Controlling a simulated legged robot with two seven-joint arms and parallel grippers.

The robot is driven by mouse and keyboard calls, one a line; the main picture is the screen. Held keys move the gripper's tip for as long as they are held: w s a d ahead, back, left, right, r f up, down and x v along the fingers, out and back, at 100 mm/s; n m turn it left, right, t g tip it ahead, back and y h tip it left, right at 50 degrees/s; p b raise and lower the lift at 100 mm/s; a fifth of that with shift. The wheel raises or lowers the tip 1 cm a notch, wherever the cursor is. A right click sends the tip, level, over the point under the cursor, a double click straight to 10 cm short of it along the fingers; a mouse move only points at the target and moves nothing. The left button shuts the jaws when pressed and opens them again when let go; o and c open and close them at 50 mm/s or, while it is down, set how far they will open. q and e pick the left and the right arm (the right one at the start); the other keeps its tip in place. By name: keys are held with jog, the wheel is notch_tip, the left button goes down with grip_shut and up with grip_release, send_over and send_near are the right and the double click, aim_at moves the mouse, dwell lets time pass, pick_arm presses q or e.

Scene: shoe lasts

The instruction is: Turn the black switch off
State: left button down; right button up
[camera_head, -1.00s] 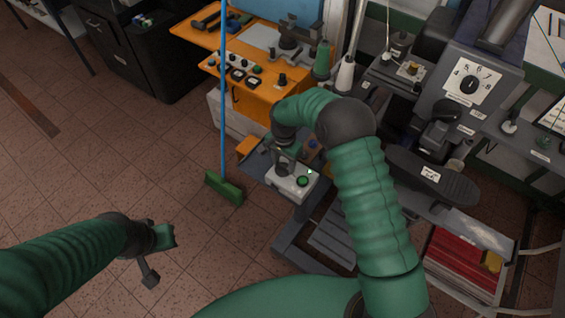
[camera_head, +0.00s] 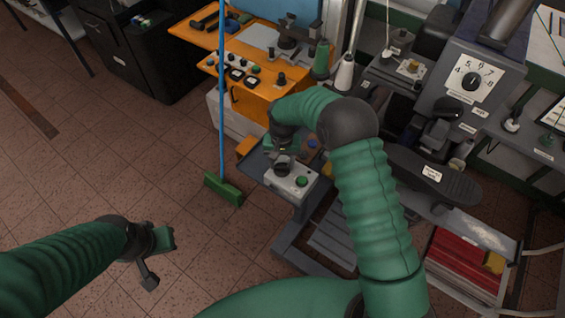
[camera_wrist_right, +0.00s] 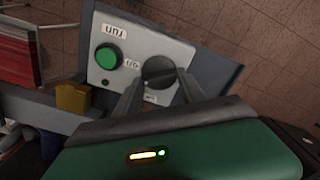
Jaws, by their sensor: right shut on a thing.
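The black switch (camera_wrist_right: 158,71) is a round knob on a pale grey control box (camera_wrist_right: 180,50), beside a green button (camera_wrist_right: 108,56). In the head view the box (camera_head: 300,190) sits at the front of a grey machine, with the green button at its right. My right gripper (camera_wrist_right: 160,84) is shut on the black switch, one finger on each side of it. In the head view this gripper (camera_head: 284,162) is over the box and partly hides the switch. My left gripper (camera_head: 160,257) is open and empty above the floor at lower left.
A broom with a blue handle (camera_head: 222,100) and green head (camera_head: 223,188) stands left of the box. An orange workbench (camera_head: 260,95) is behind. A grey machine with a dial (camera_head: 472,82) and a rack of red sheets (camera_head: 460,262) are at right.

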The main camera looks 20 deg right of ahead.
jog(key=n, duration=0.5)
jog(key=shift+s+a+f+n, duration=0.1)
jog(key=shift+s+a+n, duration=0.1)
jog(key=shift+n, duration=0.1)
jog(key=n, duration=0.5)
jog(key=shift+d+n, duration=0.1)
jog(key=shift+n, duration=0.2)
jog(key=o, duration=1.4)
jog(key=shift+s+d, duration=0.1)
jog(key=shift+c, duration=0.2)
